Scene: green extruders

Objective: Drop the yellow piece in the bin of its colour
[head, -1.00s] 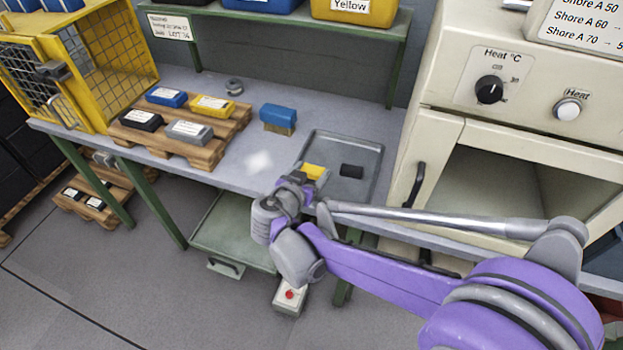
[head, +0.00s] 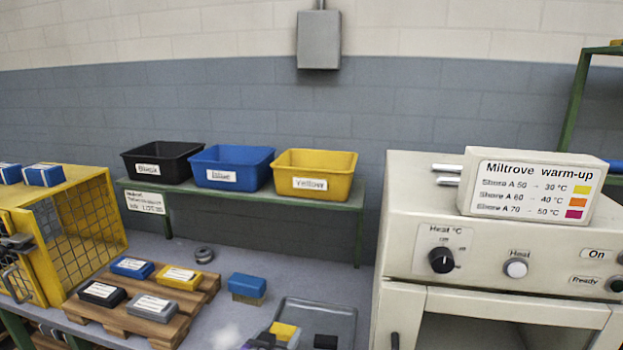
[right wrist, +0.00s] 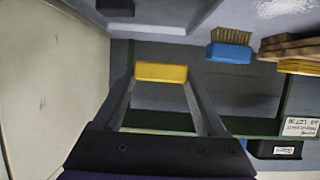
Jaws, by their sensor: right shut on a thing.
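The yellow piece (head: 284,330) is a small block at the bottom edge of the head view, over the grey tray. My right gripper (head: 272,339) is shut on it. In the right wrist view the yellow piece (right wrist: 161,72) sits between the two fingertips. The yellow bin (head: 316,175), labelled "Yellow", stands at the right end of the green shelf behind the bench. The blue bin (head: 230,168) and black bin (head: 161,161) stand to its left. My left gripper is not in view.
A black piece (head: 325,342) lies in the tray (head: 338,312). A blue brush (head: 247,285) stands left of it. A wooden pallet (head: 146,325) holds several labelled blocks. The cream warm-up oven (head: 400,240) borders the right; a yellow cage (head: 75,225) stands left.

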